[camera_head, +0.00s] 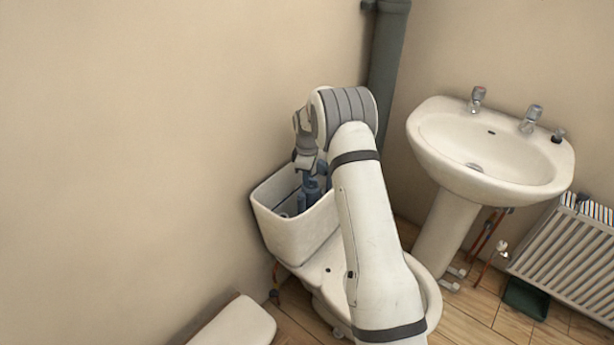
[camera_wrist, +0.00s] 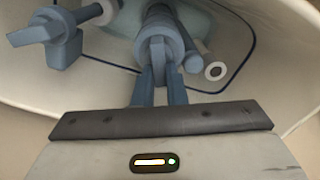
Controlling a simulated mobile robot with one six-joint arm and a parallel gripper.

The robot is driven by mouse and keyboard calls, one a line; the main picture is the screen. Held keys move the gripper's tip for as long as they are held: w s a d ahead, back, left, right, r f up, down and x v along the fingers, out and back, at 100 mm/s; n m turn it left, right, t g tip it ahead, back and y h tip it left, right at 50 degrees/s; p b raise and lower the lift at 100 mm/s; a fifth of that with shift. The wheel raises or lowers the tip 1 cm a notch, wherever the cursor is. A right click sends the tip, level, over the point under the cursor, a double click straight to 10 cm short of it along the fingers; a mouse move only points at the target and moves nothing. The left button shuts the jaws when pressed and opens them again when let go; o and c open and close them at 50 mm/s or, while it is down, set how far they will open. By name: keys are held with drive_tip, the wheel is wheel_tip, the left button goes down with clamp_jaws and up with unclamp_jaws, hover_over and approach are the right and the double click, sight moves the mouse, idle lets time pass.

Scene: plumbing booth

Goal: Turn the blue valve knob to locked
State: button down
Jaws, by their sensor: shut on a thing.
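The blue valve knob (camera_wrist: 156,50) stands inside the open white cistern (camera_head: 297,230), on a thick blue-grey column seen from above in the wrist view. My gripper (camera_wrist: 158,75) reaches down into the cistern from above, and its two narrow fingers are shut on the knob, one on each side. In the head view my gripper (camera_head: 311,172) is at the cistern's opening, and the blue parts below it are mostly hidden by the cistern wall and my arm. I cannot tell which way the knob is turned.
Another blue-grey fitting with an arm (camera_wrist: 62,42) stands left in the cistern, and a small tube (camera_wrist: 215,70) is close on the right. The cistern lid (camera_head: 237,325) lies at lower left. A sink (camera_head: 490,150) and a dark vertical pipe (camera_head: 388,60) are to the right.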

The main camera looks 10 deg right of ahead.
drive_tip(key=shift+w+m+b, duration=0.15)
drive_tip(key=shift+m+b, duration=0.2)
drive_tip(key=shift+m, duration=0.75)
drive_tip(key=m, duration=0.3)
drive_tip(key=shift+w+d, duration=0.1)
drive_tip(key=shift+d, duration=0.05)
drive_tip(key=c, duration=1.5)
unclamp_jaws()
drive_tip(key=shift+o, duration=0.2)
